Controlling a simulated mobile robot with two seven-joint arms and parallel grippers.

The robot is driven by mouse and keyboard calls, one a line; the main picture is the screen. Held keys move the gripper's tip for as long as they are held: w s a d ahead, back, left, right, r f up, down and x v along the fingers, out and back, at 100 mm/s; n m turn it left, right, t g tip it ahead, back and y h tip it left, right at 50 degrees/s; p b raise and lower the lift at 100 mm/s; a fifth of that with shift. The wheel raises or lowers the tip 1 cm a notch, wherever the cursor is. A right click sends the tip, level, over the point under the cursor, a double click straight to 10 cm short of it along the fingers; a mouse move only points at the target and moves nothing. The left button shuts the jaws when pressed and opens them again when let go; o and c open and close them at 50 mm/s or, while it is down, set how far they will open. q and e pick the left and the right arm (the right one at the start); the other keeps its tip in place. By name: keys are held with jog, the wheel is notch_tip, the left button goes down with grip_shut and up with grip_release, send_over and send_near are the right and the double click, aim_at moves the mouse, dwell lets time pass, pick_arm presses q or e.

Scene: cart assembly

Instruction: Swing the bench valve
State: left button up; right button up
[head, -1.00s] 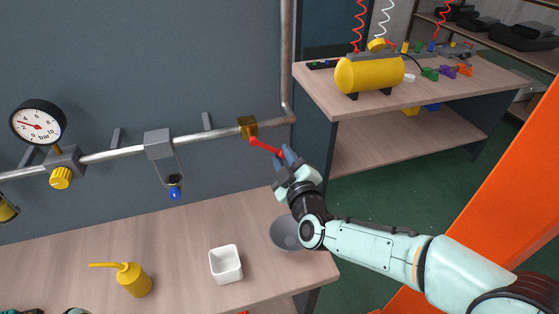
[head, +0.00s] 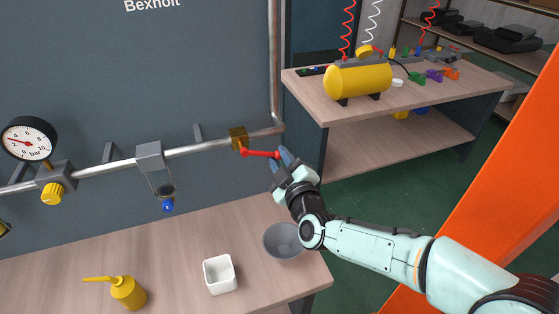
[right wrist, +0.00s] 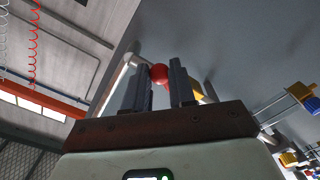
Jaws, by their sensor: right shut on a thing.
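The bench valve has a brass body (head: 238,137) on the wall pipe, with a red lever handle (head: 260,153). The lever points right from the body, close to level in the head view. My right gripper (head: 283,158) is shut on the lever's outer end. In the right wrist view the lever's red ball end (right wrist: 159,74) shows between the two dark fingers (right wrist: 162,85). The lever's tip is mostly hidden by the fingers in the head view. My left gripper is not in view.
Below the pipe, the wooden bench holds a grey bowl (head: 284,241), a white square dish (head: 220,275) and a yellow oil can (head: 126,291). A pressure gauge (head: 29,139) sits left on the pipe. A second table (head: 310,88) carries a yellow tank (head: 357,79).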

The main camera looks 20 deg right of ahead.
jog(key=shift+r, duration=0.2)
jog(key=shift+o, duration=0.3)
jog(key=shift+d+r+p, duration=0.15)
jog(key=shift+r+p, duration=0.3)
jog(key=shift+r, duration=0.2)
jog(key=shift+d+r+p, duration=0.15)
jog(key=shift+r+p, duration=0.3)
jog(key=shift+r, duration=0.15)
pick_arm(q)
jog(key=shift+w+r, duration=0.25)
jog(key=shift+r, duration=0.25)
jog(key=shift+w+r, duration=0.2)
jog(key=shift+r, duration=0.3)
pick_arm(e)
jog(key=o, duration=0.9)
jog(key=shift+a+f, duration=0.1)
